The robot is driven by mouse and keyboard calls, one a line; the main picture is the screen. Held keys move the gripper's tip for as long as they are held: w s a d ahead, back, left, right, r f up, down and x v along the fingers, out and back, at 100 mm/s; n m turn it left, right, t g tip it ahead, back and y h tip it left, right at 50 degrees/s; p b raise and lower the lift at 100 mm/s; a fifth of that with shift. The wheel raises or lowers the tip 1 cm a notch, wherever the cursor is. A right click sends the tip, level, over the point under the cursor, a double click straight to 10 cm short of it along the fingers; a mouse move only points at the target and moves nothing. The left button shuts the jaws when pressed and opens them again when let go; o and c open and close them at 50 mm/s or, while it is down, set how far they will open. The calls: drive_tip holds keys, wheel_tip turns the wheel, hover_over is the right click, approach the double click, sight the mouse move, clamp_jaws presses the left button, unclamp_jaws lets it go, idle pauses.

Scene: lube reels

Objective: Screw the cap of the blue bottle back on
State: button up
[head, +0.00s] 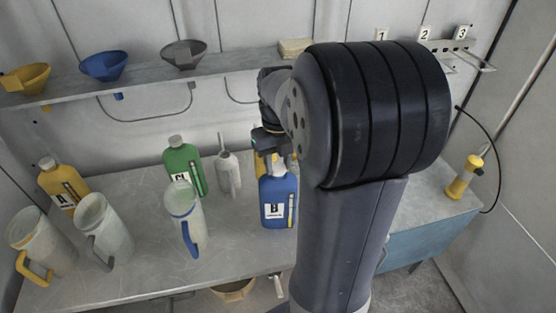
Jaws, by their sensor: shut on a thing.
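The blue bottle (274,211) stands upright on the grey bench, with a white label marked B and a level strip on its right side. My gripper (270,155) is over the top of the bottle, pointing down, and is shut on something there. A white-grey bit that may be the cap (277,166) shows between the jaws, at the bottle's neck. I cannot tell how the cap sits on the neck.
A green bottle (183,166), a yellow bottle (60,185), a small grey can (228,174) and several jugs, one with a blue handle (188,220), stand left on the bench (140,262). Funnels sit on the shelf (140,77). A yellow-based pump (463,180) stands right.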

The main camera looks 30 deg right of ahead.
drive_tip(key=o, duration=1)
drive_tip(key=shift+o, duration=0.5)
drive_tip(key=shift+o, duration=1.2)
